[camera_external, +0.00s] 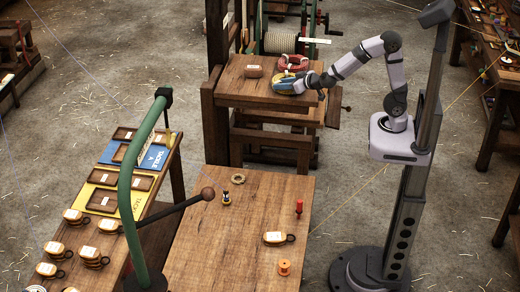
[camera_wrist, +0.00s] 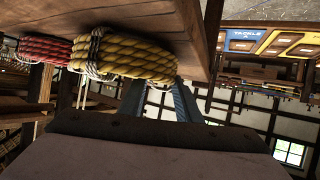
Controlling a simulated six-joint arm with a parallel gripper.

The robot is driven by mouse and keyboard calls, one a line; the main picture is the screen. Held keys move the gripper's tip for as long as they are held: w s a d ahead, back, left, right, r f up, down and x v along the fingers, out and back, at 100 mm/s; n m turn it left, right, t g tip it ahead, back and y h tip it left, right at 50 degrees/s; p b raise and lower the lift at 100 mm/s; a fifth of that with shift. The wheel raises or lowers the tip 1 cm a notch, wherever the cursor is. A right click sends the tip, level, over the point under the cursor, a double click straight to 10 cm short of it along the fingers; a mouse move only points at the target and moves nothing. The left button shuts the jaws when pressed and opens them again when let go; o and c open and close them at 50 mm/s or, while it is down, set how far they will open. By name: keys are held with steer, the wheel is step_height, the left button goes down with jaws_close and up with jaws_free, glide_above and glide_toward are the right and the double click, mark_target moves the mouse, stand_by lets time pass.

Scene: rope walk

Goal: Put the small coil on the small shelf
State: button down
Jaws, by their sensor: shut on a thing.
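A yellow rope coil (camera_external: 285,78) lies at the right end of the raised wooden top (camera_external: 235,92), in front of a red rope coil (camera_external: 293,62). In the wrist view the yellow coil (camera_wrist: 130,57), bound with pale cord, is beside the red coil (camera_wrist: 42,50), against the wooden surface. My gripper (camera_external: 291,86) is at the yellow coil and shut on it; its two grey-blue fingers (camera_wrist: 157,98) show close by in the wrist view. The exact grip is partly hidden. I cannot tell which surface is the small shelf.
A brown labelled bundle (camera_external: 254,71) lies left of the coils. A green post (camera_external: 124,190) stands at left.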

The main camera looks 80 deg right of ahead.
stand_by(0.3)
steer(key=c, duration=1.3)
jaws_free()
steer(key=shift+f, duration=0.15)
steer(key=shift+s+a+r, duration=0.3)
steer(key=shift+s+r, duration=0.1)
steer(key=shift+r, duration=0.05)
steer(key=shift+p+v, duration=0.95)
steer(key=shift+v, duration=4.5)
steer(key=shift+s+f, duration=0.1)
steer(key=shift+f, duration=0.05)
